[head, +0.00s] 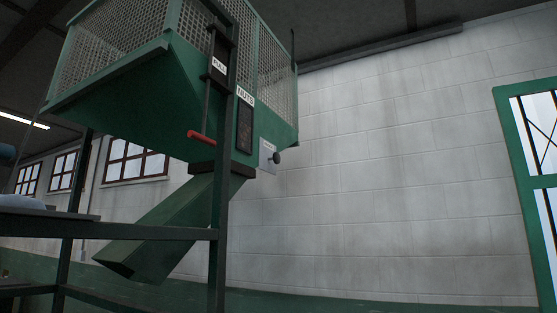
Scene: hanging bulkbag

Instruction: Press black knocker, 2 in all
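A green hopper (130,100) with mesh upper sides stands on a dark frame at the left half of the head view. A red handle (201,137) hangs on a dark rod at the front of the hopper. Neither of my grippers shows in this view.
A green chute (160,232) slopes down to the left below the hopper. A dark upright post (219,240) and crossbar (150,231) stand in front. A pale block wall (400,180) and a green-framed window (530,150) lie behind. The space right of the knob looks free.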

